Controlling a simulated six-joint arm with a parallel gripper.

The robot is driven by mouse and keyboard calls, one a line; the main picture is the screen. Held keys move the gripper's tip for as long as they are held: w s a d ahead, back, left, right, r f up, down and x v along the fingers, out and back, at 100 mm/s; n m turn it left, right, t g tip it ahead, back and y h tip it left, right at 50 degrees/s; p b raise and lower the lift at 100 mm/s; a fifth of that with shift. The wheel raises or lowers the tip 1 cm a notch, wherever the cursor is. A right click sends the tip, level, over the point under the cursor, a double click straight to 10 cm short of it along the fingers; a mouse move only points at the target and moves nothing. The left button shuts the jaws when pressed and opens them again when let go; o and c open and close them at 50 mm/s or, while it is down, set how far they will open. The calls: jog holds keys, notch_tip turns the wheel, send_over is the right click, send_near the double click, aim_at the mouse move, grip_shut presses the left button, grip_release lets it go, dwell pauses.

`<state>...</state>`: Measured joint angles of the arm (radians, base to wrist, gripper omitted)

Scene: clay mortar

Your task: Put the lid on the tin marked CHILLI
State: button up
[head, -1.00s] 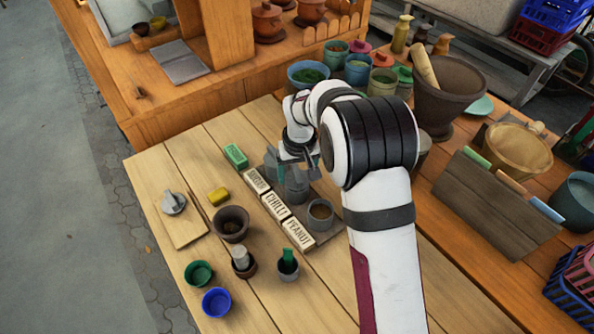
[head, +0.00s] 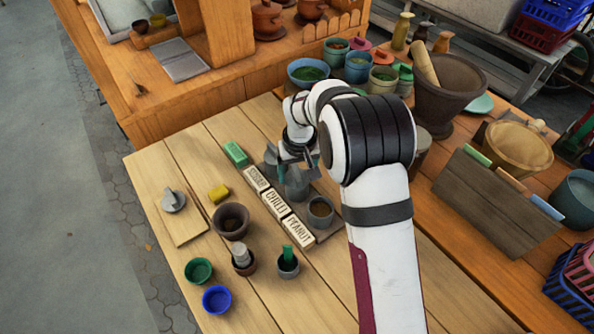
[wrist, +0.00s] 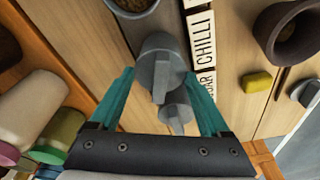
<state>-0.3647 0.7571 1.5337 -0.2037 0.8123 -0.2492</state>
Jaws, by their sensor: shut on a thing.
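The tin marked CHILLI (head: 297,191) stands behind the CHILLI label block (head: 275,204), between two other tins. A grey lid with an upright fin-shaped handle shows at its top, and in the wrist view this lid (wrist: 160,72) lies between my teal fingertips. My gripper (head: 296,165) is shut on the lid, above the tin. In the wrist view my gripper (wrist: 160,82) has a finger on each side of the lid. I cannot tell whether the lid is seated on the rim or just above it.
A lidded tin (wrist: 176,117) stands close beside, behind the sugar label. The open peanut tin (head: 320,208) is on the other side. Another grey lid (head: 173,201) lies on a small board. Bowls and a yellow block (head: 219,194) stand in front of the labels.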

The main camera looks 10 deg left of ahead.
jog(key=shift+f, duration=0.1)
jog(key=o, duration=1.2)
jog(key=shift+c, duration=0.2)
jog(key=shift+r, duration=3.55)
jog(key=shift+r, duration=2.5)
jog(key=c, duration=1.4)
jog(key=shift+c, duration=0.2)
